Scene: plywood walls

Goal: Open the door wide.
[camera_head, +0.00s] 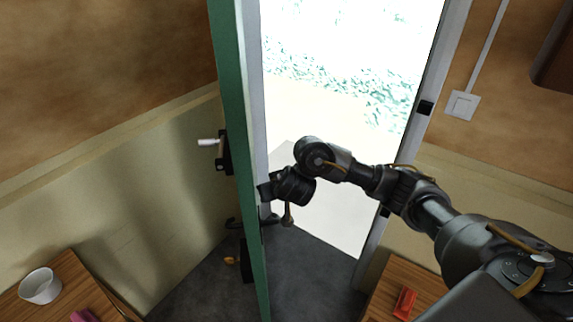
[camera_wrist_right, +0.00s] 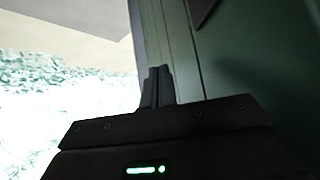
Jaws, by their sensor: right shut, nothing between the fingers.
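The green door (camera_head: 252,235) stands open and is seen nearly edge-on at the left side of the bright doorway. A white handle (camera_head: 208,142) on a dark plate sticks out from its left side, and a dark lever (camera_head: 236,222) sits lower down. My right arm reaches in from the right across the doorway. My right gripper (camera_head: 264,190) is at the door's right face; whether it touches is unclear. In the right wrist view the fingers (camera_wrist_right: 158,75) are shut and empty, with the green door (camera_wrist_right: 250,60) close behind them. My left gripper is out of view.
The doorway's right post (camera_head: 425,105) has dark fittings. A wooden table (camera_head: 60,285) with a white bowl (camera_head: 40,287) stands at lower left. Another table (camera_head: 383,300) with a red object (camera_head: 404,303) is at lower right.

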